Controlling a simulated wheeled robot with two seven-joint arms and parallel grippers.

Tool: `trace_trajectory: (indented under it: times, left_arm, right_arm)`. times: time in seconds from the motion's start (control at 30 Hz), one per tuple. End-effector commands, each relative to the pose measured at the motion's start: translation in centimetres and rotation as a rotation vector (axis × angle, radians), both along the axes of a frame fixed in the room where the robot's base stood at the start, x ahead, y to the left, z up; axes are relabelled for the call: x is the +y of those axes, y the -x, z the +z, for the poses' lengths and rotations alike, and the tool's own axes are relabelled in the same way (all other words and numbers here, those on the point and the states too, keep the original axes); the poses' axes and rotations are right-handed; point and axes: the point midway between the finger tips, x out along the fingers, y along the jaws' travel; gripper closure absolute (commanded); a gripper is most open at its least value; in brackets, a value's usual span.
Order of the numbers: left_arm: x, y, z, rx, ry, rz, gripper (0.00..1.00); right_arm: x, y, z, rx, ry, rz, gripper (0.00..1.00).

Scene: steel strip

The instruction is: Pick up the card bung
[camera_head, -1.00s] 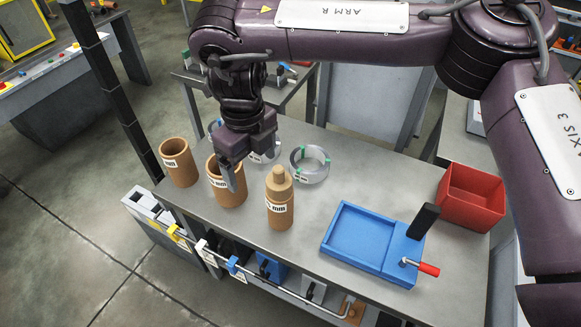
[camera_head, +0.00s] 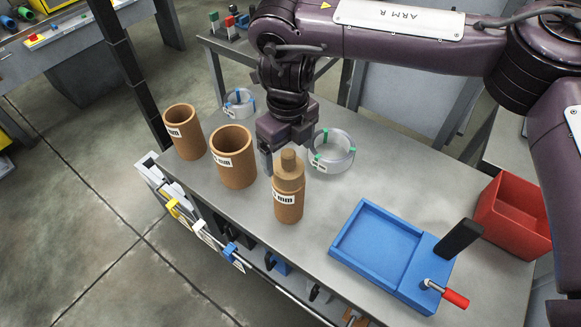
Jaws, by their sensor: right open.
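The card bung (camera_head: 289,161) is a brown plug with a narrow knob on top. It sits upright in the mouth of the nearest cardboard tube (camera_head: 287,206), which carries a white "mm" label. My right gripper (camera_head: 274,154) is open and points down just behind and to the left of the knob. One finger shows clearly beside the knob; the other is hard to make out. I cannot tell whether a finger touches the bung. My left gripper is not in view.
Two open, empty-looking cardboard tubes, a middle one (camera_head: 234,166) and a left one (camera_head: 182,134), stand on the steel bench (camera_head: 330,195). Clear strip coils (camera_head: 331,153) lie behind. A blue tray (camera_head: 378,243) with a red-handled lever and a red bin (camera_head: 513,216) are at the right.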

Motion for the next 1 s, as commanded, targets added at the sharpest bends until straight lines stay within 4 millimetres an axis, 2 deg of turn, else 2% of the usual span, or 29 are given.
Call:
trace_trajectory:
  times: [0.23, 0.4, 0.7, 1.0]
  left_arm:
    - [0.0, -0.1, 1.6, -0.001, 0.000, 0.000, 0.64]
    - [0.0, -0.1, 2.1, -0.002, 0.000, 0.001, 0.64]
    - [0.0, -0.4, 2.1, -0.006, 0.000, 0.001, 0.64]
    - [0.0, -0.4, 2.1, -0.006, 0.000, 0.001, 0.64]
  right_arm:
    - [-0.1, 0.4, -2.5, 0.006, -0.002, -0.002, 0.14]
    - [-0.1, 0.4, -4.6, 0.002, -0.001, -0.001, 0.14]
    - [-0.1, 0.3, -5.2, -0.001, -0.001, 0.000, 0.14]
    - [-0.1, 0.3, -5.2, -0.001, -0.001, 0.000, 0.52]
